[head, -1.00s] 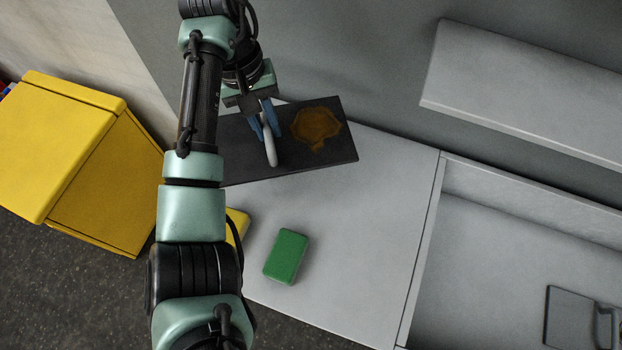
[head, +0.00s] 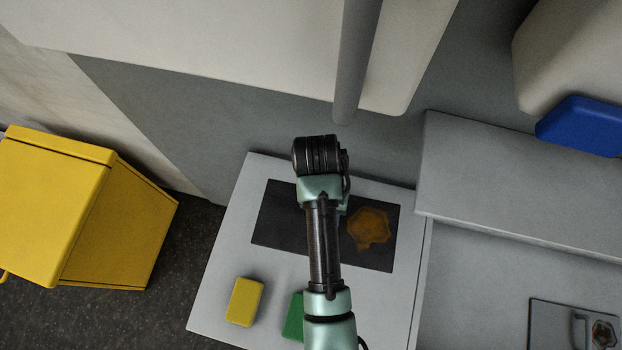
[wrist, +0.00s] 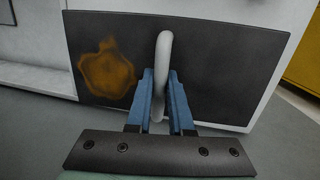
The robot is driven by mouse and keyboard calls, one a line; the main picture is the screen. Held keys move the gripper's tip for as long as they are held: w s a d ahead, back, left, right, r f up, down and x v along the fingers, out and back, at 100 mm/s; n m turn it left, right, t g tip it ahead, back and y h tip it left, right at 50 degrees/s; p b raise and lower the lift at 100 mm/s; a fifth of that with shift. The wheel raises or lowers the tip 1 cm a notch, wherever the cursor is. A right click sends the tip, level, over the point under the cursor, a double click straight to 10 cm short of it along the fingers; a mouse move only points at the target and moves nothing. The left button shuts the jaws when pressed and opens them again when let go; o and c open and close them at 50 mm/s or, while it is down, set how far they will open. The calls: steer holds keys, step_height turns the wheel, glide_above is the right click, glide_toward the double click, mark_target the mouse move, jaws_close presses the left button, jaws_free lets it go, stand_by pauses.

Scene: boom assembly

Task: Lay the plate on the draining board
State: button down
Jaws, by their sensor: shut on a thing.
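The plate (head: 280,232) is dark and rectangular, with a brown stain on its right side in the head view. It shows close up in the wrist view (wrist: 225,55), with a pale upright handle (wrist: 164,45). My gripper (wrist: 161,88) has blue fingers shut on this handle. In the head view my arm hides the gripper and the handle. The plate is over the pale grey draining board (head: 222,290), within its outline and roughly square to it. I cannot tell whether it touches the board.
A yellow sponge-like block (head: 244,302) and a partly hidden green one (head: 293,317) lie on the board's front. A basin holds a grey panel with handle and stain (head: 552,322) at right. A yellow bin (head: 60,210) stands left. A blue object (head: 580,127) is upper right.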

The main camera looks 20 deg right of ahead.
steer(key=shift+s+a+r, duration=0.2)
steer(key=shift+s+a, duration=0.05)
steer(key=shift+s, duration=0.2)
steer(key=shift+s+f+m+p, duration=0.1)
steer(key=shift+f+m+p, duration=0.15)
steer(key=shift+m+p, duration=0.1)
steer(key=shift+f+p, duration=0.45)
steer(key=shift+f, duration=4.35)
steer(key=c, duration=0.8)
jaws_free()
steer(key=shift+f, duration=0.15)
steer(key=r, duration=0.4)
steer(key=w+r, duration=0.1)
steer(key=r, duration=0.3)
steer(key=w+r+b, duration=0.1)
steer(key=r, duration=0.3)
steer(key=shift+a, duration=0.4)
steer(key=shift+s+f, duration=0.1)
steer(key=shift+s, duration=0.05)
